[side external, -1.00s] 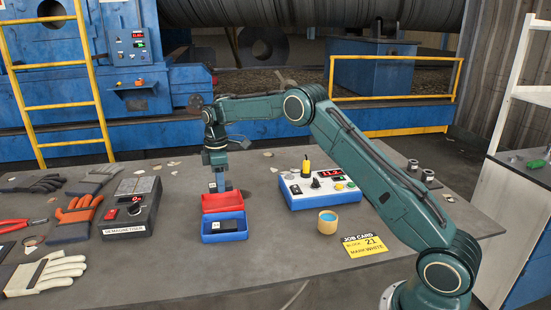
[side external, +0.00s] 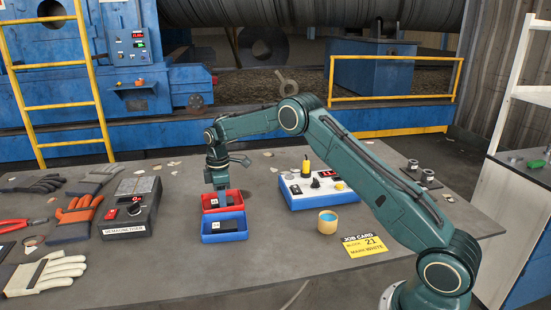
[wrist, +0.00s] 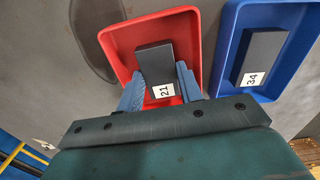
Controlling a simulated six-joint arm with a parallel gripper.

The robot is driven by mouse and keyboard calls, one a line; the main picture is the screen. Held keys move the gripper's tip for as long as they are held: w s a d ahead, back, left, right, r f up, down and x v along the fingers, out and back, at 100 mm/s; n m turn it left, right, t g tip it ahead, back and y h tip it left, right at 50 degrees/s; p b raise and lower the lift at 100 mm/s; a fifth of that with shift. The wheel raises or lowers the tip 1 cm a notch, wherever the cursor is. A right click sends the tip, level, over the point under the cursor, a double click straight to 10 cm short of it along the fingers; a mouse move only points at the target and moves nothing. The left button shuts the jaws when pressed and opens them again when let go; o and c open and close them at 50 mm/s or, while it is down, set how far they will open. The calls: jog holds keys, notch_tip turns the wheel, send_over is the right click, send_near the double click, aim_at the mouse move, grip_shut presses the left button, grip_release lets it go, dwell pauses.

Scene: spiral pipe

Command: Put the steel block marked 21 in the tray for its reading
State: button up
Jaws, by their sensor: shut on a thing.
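The dark steel block (wrist: 154,64) has a white label marked 21. My gripper (wrist: 161,86) is shut on it, with a blue finger on each side. The wrist view shows the block over the floor of the red tray (wrist: 116,42), inside its walls. The side view shows my gripper (side external: 220,186) low in the red tray (side external: 240,196). I cannot tell whether the block touches the tray floor. The job card (side external: 365,245) reads 21 and WHITE.
The blue tray (wrist: 226,45) sits beside the red one and holds a dark block (wrist: 262,54) marked 34. A control box (side external: 318,190) with a red display and a yellow cup (side external: 327,222) stand to the right. A demagnetiser (side external: 131,207) and gloves (side external: 45,272) lie left.

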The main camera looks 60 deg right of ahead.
jog(key=shift+f, duration=0.1)
jog(key=o, duration=1.3)
jog(key=shift+c, duration=0.2)
notch_tip(320, 180, up, 12)
jog(key=shift+r, duration=0.25)
